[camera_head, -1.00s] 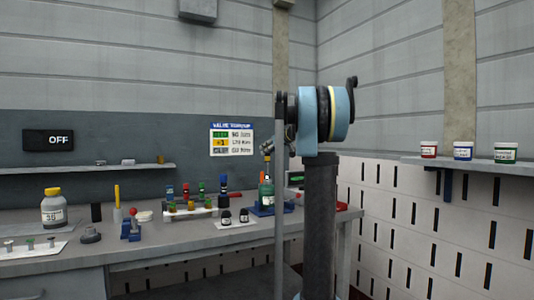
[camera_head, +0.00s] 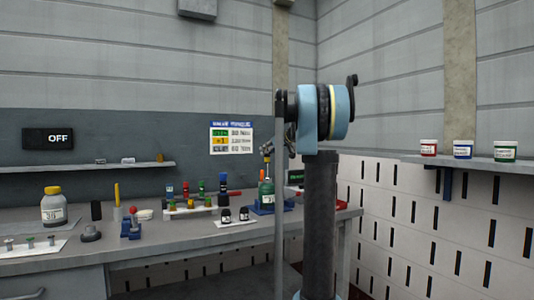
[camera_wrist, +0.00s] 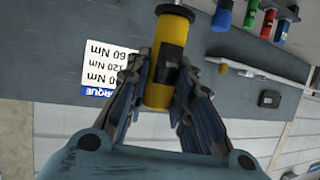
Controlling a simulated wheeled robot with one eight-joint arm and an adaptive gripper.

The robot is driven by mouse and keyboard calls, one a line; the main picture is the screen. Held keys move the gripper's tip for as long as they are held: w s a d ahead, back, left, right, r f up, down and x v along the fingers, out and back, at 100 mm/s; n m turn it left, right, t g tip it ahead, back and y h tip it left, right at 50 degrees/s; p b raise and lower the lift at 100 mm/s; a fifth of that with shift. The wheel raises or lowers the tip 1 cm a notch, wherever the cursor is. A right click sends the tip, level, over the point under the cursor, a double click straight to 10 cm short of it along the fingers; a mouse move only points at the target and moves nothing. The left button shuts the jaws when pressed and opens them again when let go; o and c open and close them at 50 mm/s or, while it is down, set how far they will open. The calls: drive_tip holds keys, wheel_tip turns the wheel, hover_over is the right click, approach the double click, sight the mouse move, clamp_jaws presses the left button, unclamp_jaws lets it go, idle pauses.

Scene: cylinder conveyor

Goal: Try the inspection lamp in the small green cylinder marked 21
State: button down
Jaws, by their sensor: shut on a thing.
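My gripper (camera_wrist: 155,105) is shut on a yellow cylindrical tool with a dark patch (camera_wrist: 161,88); a dark collar and metal tip show at its far end. I cannot tell for sure that it is the lamp. In the head view my gripper (camera_head: 266,153) is small and partly behind my arm, just above a green cylinder (camera_head: 266,192) with a pale label. That cylinder stands upright in a blue holder (camera_head: 256,208) on the bench. Its number is too small to read, and whether the held tool touches it cannot be told.
A rack (camera_head: 190,211) with several coloured pieces and two small dark bottles (camera_head: 235,215) stand to the left of the green cylinder. A yellow-capped bottle (camera_head: 53,208) is at the far left.

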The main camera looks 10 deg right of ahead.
sight(269, 156)
drive_tip(key=shift+f, duration=2)
drive_tip(key=shift+r, duration=0.1)
idle(0.7)
drive_tip(key=shift+r, duration=4.9)
